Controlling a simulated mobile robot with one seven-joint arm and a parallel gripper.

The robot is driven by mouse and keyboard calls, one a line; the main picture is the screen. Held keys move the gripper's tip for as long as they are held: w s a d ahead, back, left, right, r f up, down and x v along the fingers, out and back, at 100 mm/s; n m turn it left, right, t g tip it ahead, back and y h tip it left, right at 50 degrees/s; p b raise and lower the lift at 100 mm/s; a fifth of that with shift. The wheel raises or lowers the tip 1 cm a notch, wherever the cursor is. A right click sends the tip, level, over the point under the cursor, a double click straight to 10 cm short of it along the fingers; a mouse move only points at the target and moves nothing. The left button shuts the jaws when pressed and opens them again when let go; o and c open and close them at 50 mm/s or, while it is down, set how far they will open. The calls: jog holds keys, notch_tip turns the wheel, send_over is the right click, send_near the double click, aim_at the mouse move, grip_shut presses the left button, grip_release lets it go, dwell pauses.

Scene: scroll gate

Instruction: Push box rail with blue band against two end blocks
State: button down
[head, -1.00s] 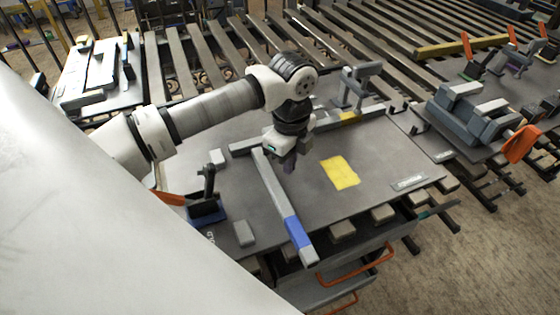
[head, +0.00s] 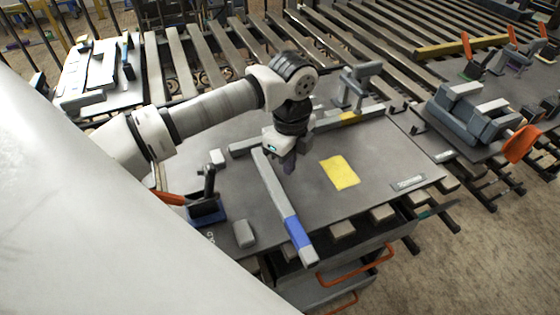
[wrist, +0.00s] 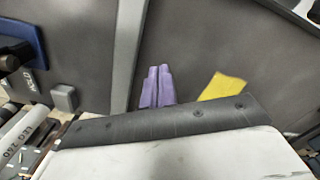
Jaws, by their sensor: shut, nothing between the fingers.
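The box rail (head: 270,185) is a long grey bar with a blue band (head: 293,231) near its front end. In the wrist view the rail (wrist: 129,55) runs upright, left of the fingers. My gripper (head: 289,167) is shut and empty, just right of the rail; contact cannot be told.
A blue-based clamp (head: 206,205) with an orange handle stands left of the rail. A grey bar (head: 330,122) runs along the back, with a clamp (head: 355,88) over it. A flat yellow patch (head: 340,173) lies to the right, with bare plate around it.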

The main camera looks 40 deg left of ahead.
aim_at(262, 174)
jog(key=shift+f+b, duration=0.95)
jog(key=shift+b, duration=0.1)
jog(key=shift+r, duration=0.25)
dwell(0.5)
dwell(0.4)
jog(key=shift+s+a+b, duration=0.45)
jog(key=shift+s+a, duration=0.3)
jog(key=shift+s, duration=0.5)
jog(key=shift+s+a+b, duration=0.5)
jog(key=shift+s+a, duration=0.2)
jog(key=shift+s, duration=0.55)
jog(key=shift+s+a+b, duration=0.45)
jog(key=shift+s+a, duration=0.3)
jog(key=shift+s, duration=0.5)
jog(key=shift+w, duration=0.1)
jog(key=shift+w+d+b, duration=0.45)
jog(key=shift+w+d, duration=0.2)
jog(key=shift+w, duration=0.35)
jog(key=shift+r, duration=0.15)
